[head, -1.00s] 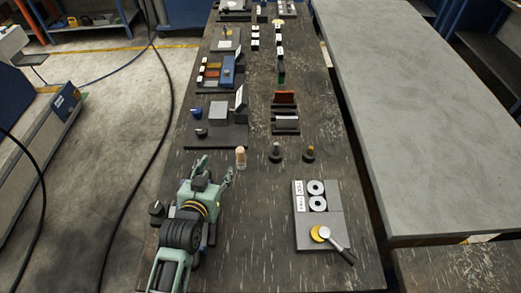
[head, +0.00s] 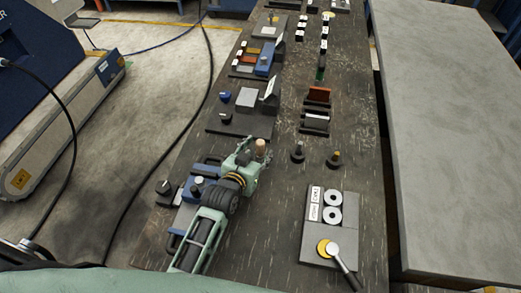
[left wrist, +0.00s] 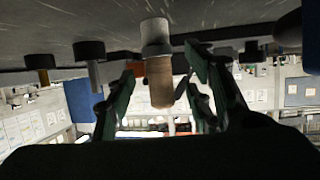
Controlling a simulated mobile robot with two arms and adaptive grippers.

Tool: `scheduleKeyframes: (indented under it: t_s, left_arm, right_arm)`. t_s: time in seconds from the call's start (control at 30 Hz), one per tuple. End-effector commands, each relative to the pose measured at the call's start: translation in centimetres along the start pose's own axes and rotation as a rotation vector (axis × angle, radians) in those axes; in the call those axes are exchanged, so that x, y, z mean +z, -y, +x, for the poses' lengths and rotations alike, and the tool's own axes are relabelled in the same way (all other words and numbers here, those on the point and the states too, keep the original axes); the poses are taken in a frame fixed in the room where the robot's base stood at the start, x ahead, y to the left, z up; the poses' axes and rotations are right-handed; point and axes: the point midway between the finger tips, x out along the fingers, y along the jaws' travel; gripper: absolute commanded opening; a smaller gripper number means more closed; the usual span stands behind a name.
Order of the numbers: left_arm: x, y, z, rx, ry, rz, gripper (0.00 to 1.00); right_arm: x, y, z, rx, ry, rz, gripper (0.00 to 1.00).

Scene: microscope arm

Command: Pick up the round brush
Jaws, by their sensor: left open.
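The round brush (head: 261,147) appears to be the small upright piece with a wooden top, standing on the dark table. In the left wrist view the brush (left wrist: 157,75) has a tan wooden handle and a pale grey end against the table; the picture is upside down. My left gripper (head: 253,156) is at the brush in the head view and hides its lower part. In the left wrist view its open fingers (left wrist: 163,68) lie on either side of the handle, with gaps visible. My right gripper is not in view.
Two black-based pegs (head: 297,152) (head: 335,159) stand to the right of the brush. A grey tray (head: 345,205) with white rings and a round-headed tool (head: 340,262) lies nearer. A dark rack (head: 240,123) stands behind. A blue-handled item (head: 196,190) is beside my left arm.

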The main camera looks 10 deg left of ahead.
Motion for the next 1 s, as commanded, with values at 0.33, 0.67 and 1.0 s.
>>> scheduleKeyframes:
  t_s: [0.33,0.67,1.0]
  left_arm:
    - [0.1,0.1,2.4,0.0,0.0,-0.001,0.48]
    - [0.1,0.1,2.4,0.0,0.0,-0.001,0.33]
    - [0.1,0.1,2.4,0.0,0.0,-0.001,0.03]
  right_arm:
    - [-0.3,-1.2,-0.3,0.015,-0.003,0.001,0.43]
    - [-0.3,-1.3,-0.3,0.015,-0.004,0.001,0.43]
    - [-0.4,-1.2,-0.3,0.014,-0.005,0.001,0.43]
